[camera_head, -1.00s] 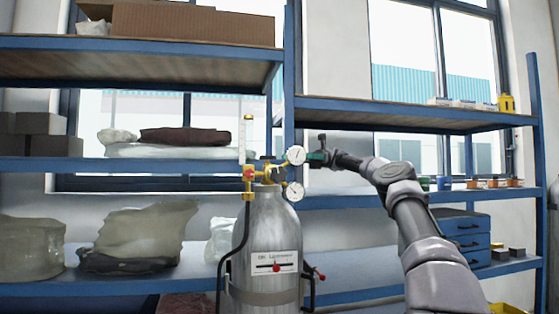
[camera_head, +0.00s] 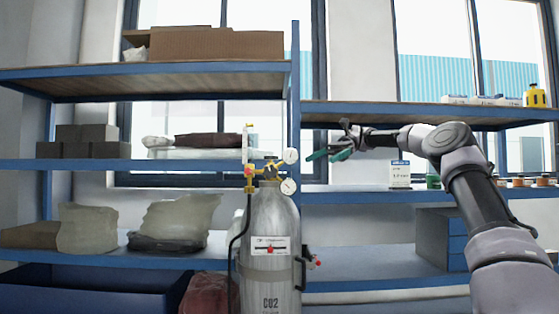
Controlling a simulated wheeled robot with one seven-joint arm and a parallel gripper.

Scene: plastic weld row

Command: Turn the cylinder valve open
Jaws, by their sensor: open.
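A grey CO2 cylinder (camera_head: 267,222) stands upright in front of the shelves, with a label on its side. The brass cylinder valve (camera_head: 270,170) is at its top, with a yellow regulator and two round gauges. The upper gauge (camera_head: 290,156) and the lower gauge (camera_head: 288,186) are on its right side. My gripper (camera_head: 328,154), with green fingers, is open and empty to the right of the upper gauge, with a visible gap. The valve's handle is small and partly hidden among the fittings, so its position cannot be told.
Blue shelves (camera_head: 190,165) run behind the cylinder, holding grey blocks (camera_head: 90,140), wrapped bundles and a cardboard box (camera_head: 215,43). A dark hose hangs down the cylinder's left side.

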